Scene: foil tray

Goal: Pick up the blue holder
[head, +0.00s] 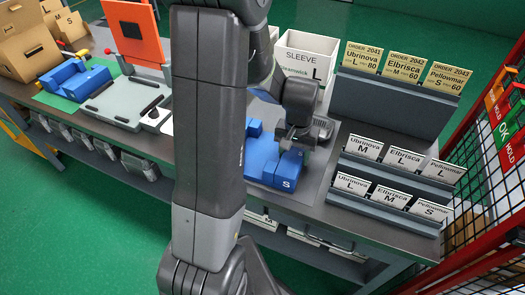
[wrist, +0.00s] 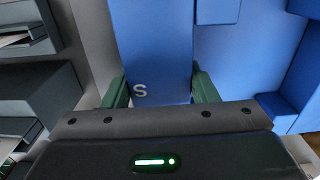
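A blue holder marked S (head: 287,172) stands on the grey mat at the right end of a group of blue blocks in the head view. It also shows in the wrist view (wrist: 155,50), with the white S near its lower edge. My gripper (wrist: 161,88) has its two green fingers on either side of this holder, with no clear gap to its faces. Whether they press on it I cannot tell. In the head view my gripper (head: 303,142) is just above and behind the holder, its fingertips hidden.
More blue blocks (head: 260,152) stand close to the left of the holder. Grey card racks (head: 385,207) with several cards stand to the right. A white sleeve box (head: 304,58) is behind. My arm hides the middle of the bench.

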